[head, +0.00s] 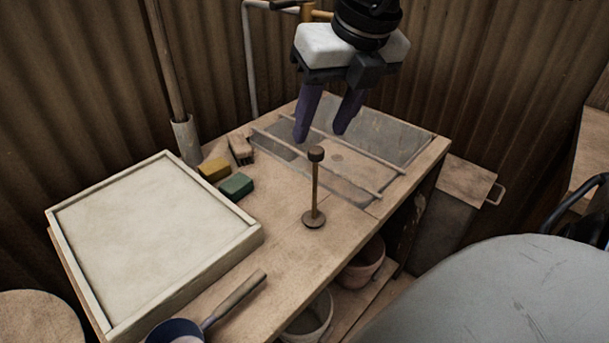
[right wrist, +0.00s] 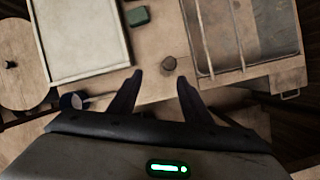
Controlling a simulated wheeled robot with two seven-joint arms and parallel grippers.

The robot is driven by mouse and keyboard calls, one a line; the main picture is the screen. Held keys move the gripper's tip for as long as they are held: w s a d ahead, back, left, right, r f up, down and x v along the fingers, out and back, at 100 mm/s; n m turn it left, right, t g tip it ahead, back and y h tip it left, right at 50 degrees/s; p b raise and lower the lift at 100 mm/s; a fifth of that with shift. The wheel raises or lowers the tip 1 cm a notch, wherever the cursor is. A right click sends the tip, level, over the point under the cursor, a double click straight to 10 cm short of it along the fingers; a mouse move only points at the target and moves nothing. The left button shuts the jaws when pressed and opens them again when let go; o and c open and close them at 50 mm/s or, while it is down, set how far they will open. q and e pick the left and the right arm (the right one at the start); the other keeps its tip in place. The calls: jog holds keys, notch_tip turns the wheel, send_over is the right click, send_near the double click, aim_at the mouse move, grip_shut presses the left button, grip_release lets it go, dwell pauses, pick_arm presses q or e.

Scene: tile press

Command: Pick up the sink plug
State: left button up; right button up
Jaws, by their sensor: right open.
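The sink plug (head: 315,192) stands upright on the wooden bench, with a round base, a thin stem and a dark knob on top. In the right wrist view the plug (right wrist: 169,63) shows from above, ahead of the fingertips and between their lines. My right gripper (head: 321,138) is open and empty, its purple fingers pointing down above and just behind the plug's knob. In the right wrist view my right gripper (right wrist: 159,78) shows its two fingers spread apart. My left gripper is out of view.
A sink (head: 385,128) with two rails across it is set in the bench behind the plug. A white-topped tray (head: 66,206), a yellow block (head: 214,168), a green block (head: 236,187) and a brush (head: 240,149) lie to the left. A blue-rimmed pan (head: 176,327) is in front.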

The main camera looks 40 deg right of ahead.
aim_at(316, 150)
jog(key=shift+h, duration=0.5)
jog(key=x, duration=0.6)
jog(key=d+x, duration=0.1)
jog(key=x, duration=0.2)
jog(key=shift+w+d+f, duration=0.15)
jog(key=shift+w, duration=0.15)
grip_shut()
